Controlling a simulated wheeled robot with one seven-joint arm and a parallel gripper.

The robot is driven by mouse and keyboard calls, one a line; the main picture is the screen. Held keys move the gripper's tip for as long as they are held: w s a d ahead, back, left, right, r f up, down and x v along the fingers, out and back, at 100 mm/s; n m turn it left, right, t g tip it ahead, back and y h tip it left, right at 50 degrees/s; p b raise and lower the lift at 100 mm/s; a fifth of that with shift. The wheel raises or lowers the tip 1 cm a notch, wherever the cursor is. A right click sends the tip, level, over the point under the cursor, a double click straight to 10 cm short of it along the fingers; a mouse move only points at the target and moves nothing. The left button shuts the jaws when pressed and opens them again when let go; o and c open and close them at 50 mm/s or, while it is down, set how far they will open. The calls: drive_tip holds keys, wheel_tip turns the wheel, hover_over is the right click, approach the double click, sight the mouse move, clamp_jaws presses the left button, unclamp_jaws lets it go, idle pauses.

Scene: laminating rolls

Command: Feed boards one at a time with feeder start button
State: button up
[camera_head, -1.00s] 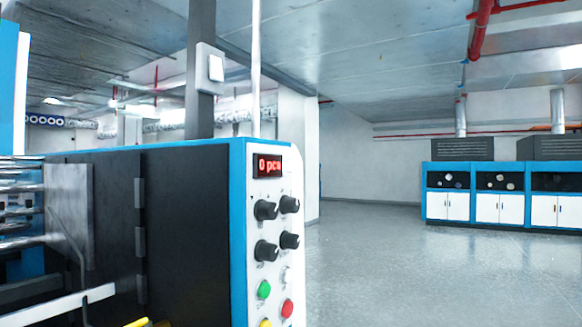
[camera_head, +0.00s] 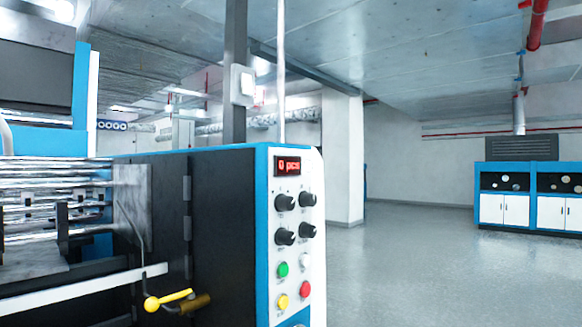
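The feeder's control panel (camera_head: 297,220) is a white face on the blue-edged end of a dark machine, right of the picture's middle. A red display (camera_head: 289,167) at its top reads "0 pcs". Below it are several black knobs (camera_head: 285,202), then a green button (camera_head: 283,269), a white button (camera_head: 305,260), a red button (camera_head: 305,289) and a yellow button (camera_head: 282,301). I cannot read the small labels, so I cannot tell which one is the start button. No boards are clearly recognisable. My gripper is not in view.
Metal rollers (camera_head: 60,200) lie at the left, with a yellow-handled lever (camera_head: 168,300) in front. A grey post (camera_head: 235,80) with a white box stands behind the machine. Blue-and-white cabinets (camera_head: 530,195) stand far right. The grey floor (camera_head: 400,260) between is clear.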

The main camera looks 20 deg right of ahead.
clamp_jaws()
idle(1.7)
